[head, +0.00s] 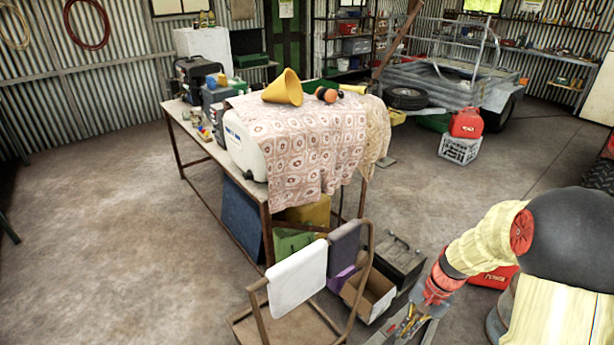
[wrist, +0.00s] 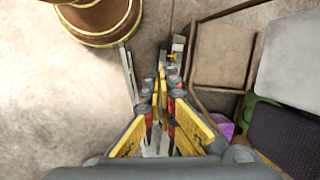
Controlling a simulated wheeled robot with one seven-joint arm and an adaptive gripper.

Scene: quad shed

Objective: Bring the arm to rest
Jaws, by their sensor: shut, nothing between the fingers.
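My gripper (head: 408,322) hangs low at the bottom right of the head view, pointing down. In the wrist view my gripper (wrist: 163,72) has its fingers together with nothing between them. My arm comes in from the right edge, bent, with a pale yellow sleeve and a dark rounded part. Grey metal lies behind the fingers, and I cannot tell what it belongs to.
An open cardboard box (head: 373,300) and a dark toolbox (head: 398,262) lie close by. A cloth-draped table (head: 300,150) stands beyond. A brown round object (wrist: 100,22) shows in the wrist view. Left floor is clear.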

